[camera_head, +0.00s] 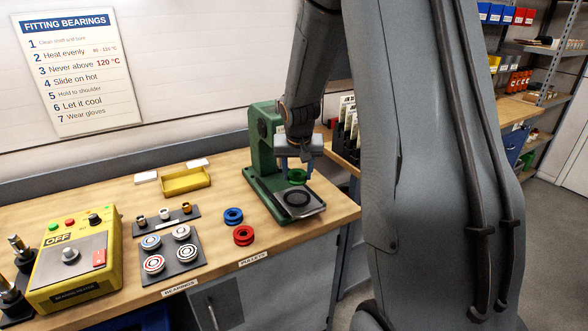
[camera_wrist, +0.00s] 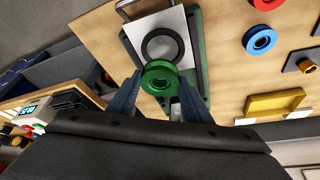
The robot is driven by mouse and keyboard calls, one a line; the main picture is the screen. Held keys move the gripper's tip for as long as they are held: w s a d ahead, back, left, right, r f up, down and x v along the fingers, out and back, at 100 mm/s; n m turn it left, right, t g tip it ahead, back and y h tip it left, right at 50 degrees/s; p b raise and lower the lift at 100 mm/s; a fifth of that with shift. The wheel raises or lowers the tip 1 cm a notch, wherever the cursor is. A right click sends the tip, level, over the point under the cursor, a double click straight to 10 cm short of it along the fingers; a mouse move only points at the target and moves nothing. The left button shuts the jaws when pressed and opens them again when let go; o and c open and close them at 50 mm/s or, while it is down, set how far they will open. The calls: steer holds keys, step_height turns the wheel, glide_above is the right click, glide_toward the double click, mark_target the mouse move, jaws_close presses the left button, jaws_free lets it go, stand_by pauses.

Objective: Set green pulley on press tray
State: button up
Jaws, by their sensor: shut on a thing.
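The green pulley (camera_head: 297,175) is held between the fingers of my gripper (camera_head: 294,167). In the wrist view the green pulley (camera_wrist: 160,78) sits between the two blue-grey fingertips of my gripper (camera_wrist: 158,85). The press tray (camera_head: 314,207) is a pale plate with a dark ring (camera_head: 298,198) on it, at the foot of the green press (camera_head: 264,140). In the wrist view the pulley partly overlaps the near edge of the tray (camera_wrist: 135,32) and its dark ring. The pulley appears to be above the tray, apart from it.
A blue pulley (camera_head: 233,216) and a red pulley (camera_head: 243,235) lie left of the press. A dark plate with several bearings (camera_head: 182,266), a yellow tray (camera_head: 186,182) and a yellow bearing heater (camera_head: 75,262) stand farther left. The press column stands close to my gripper.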

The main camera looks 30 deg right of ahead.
mark_target(297, 198)
steer(key=shift+f+b, duration=0.3)
steer(key=shift+f, duration=0.1)
steer(key=shift+f, duration=0.35)
steer(key=shift+s+a+f+b, duration=0.1)
steer(key=shift+f+b, duration=2.2)
steer(key=shift+f, duration=0.4)
steer(key=o, duration=1.2)
steer(key=shift+o, duration=0.2)
steer(key=shift+b+v, duration=0.7)
steer(key=shift+v, duration=3.35)
steer(key=shift+r, duration=0.1)
